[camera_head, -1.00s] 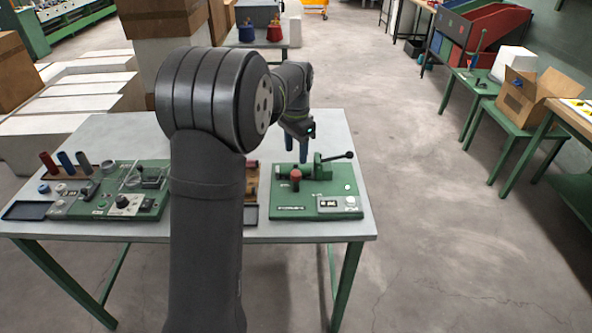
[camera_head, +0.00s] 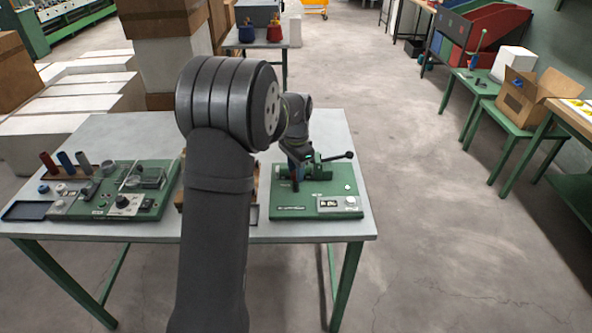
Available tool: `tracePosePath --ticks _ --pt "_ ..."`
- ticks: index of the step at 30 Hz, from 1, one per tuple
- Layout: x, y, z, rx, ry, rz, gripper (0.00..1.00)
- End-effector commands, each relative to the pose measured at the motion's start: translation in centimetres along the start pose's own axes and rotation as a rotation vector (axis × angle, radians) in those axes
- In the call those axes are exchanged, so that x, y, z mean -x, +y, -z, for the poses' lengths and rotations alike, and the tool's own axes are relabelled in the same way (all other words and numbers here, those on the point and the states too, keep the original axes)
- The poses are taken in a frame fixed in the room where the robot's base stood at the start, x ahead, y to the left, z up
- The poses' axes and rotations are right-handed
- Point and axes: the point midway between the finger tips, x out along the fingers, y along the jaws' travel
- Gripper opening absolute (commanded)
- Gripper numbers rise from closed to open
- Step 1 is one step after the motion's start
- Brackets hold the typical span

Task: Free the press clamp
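The press clamp unit stands on a green base plate (camera_head: 285,205) at the right end of the grey table. A black lever with a ball end (camera_head: 340,156) sticks out to the right from its green clamp body (camera_head: 318,165). My gripper (camera_head: 296,183) points down at the left part of the unit, where the red-topped post stands. The gripper now hides that post almost entirely. The fingers are small and dark here, so I cannot tell whether they are open or shut on the post.
A second green panel (camera_head: 107,205) with knobs and fittings lies on the left of the table (camera_head: 230,230). My arm hides the table's middle. The table right of the unit is bare.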

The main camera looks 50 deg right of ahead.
Motion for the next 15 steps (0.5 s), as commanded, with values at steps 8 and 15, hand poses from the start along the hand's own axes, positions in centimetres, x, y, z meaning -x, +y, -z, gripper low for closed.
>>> tracePosePath --ticks 8,15 --pt "0.03 -0.02 0.01 -0.004 0.000 0.001 0.00" --pt "0.04 -0.02 0.03 -0.063 0.001 0.000 0.00"
